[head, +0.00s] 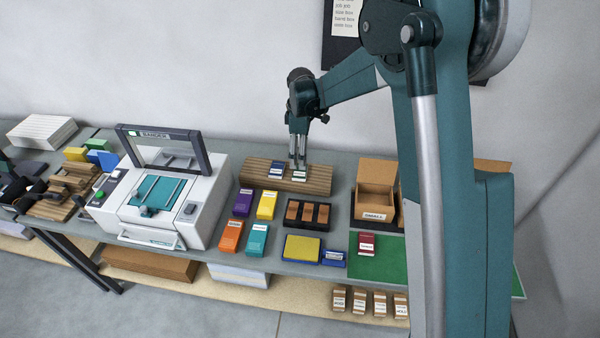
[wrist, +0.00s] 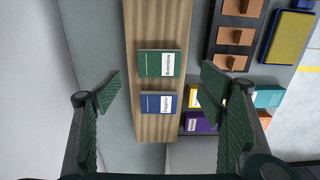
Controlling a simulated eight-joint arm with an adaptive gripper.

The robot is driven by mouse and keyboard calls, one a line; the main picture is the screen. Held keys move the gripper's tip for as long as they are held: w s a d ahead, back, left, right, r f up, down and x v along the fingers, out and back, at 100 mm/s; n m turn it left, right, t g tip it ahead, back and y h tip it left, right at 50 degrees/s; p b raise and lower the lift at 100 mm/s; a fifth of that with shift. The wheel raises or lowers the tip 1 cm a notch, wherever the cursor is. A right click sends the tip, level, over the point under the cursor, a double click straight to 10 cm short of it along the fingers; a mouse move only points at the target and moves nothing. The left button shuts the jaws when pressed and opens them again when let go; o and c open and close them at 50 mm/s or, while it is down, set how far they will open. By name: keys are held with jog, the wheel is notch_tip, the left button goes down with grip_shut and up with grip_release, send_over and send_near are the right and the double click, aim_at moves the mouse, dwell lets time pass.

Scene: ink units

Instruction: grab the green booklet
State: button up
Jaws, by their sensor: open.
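The green booklet (wrist: 151,64), with a white label, lies flat on a wooden block (wrist: 150,20) in the wrist view. A blue booklet (wrist: 154,102) lies beside it on the same block, a small gap apart. My gripper (wrist: 162,80) is open and empty, its fingers on either side of both booklets in the picture. In the head view my gripper (head: 298,166) points down over the wooden block (head: 318,178). The blue booklet (head: 277,170) shows left of the fingertips. The fingers partly cover the booklet at their tips, and contact cannot be told.
A white press (head: 160,200) stands left.

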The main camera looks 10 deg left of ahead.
aim_at(300, 171)
jog(key=shift+a+f, duration=0.25)
jog(key=shift+f, duration=0.05)
jog(key=shift+f, duration=1.25)
jog(key=shift+f, duration=0.1)
jog(key=shift+w+f, duration=0.1)
jog(key=shift+f, duration=2.4)
jog(key=shift+d, duration=0.1)
jog(key=c, duration=1)
jog(key=shift+r, duration=0.1)
